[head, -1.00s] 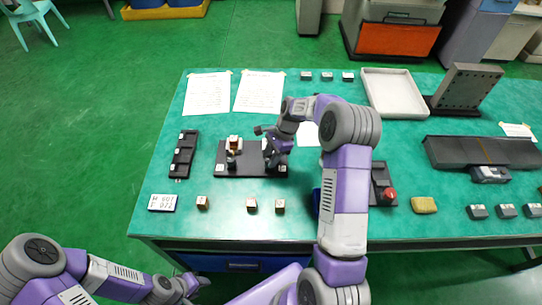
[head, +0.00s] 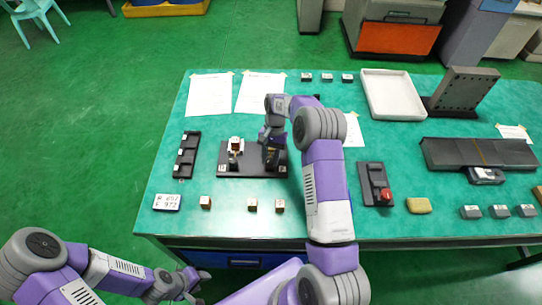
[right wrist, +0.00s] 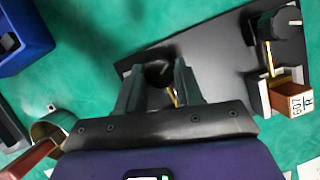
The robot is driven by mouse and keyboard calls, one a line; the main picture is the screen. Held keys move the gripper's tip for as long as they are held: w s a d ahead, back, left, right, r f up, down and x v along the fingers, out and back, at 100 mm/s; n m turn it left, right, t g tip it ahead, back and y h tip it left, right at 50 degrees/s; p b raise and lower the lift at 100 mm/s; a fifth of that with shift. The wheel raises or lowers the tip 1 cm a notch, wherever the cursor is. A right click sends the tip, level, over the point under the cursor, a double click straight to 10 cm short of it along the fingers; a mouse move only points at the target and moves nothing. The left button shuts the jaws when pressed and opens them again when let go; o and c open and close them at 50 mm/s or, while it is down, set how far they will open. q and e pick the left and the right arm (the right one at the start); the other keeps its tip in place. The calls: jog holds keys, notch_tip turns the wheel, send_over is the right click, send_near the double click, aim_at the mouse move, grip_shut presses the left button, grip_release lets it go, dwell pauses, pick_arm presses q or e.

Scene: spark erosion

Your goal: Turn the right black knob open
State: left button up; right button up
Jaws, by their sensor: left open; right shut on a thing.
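The right black knob (right wrist: 158,74) stands on a dark fixture plate (head: 250,170), between the two fingers of my right gripper (right wrist: 158,88). The fingers are shut on it from both sides. In the head view my right gripper (head: 270,160) hides this knob. The left black knob (head: 233,158) stands free on the plate, also seen in the right wrist view (right wrist: 283,20). My left gripper (head: 188,284) is open and empty, off the table's front left.
Several small blocks (head: 206,202) lie in front of the plate. A dark rack (head: 186,155) is at its left. A white tray (head: 393,95) is behind.

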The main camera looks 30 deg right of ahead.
jog(key=n+h, duration=0.1)
jog(key=n, duration=0.1)
jog(key=n+g+h, duration=0.1)
jog(key=n, duration=0.2)
jog(key=shift+w+a+n, duration=0.1)
jog(key=shift+a+n, duration=0.05)
jog(key=shift+n, duration=0.15)
jog(key=n+h, duration=0.1)
jog(key=n, duration=0.2)
jog(key=n+h, duration=0.1)
jog(key=n, duration=0.1)
jog(key=shift+a+n+p, duration=0.15)
jog(key=shift+n+p, duration=0.15)
jog(key=shift+n, duration=0.1)
jog(key=o, duration=1)
jog(key=shift+o, duration=0.2)
jog(key=shift+r, duration=0.1)
jog(key=v, duration=0.7)
jog(key=shift+r+p, duration=0.2)
jog(key=shift+p, duration=0.15)
jog(key=shift+w+a, duration=0.1)
jog(key=shift+w, duration=0.05)
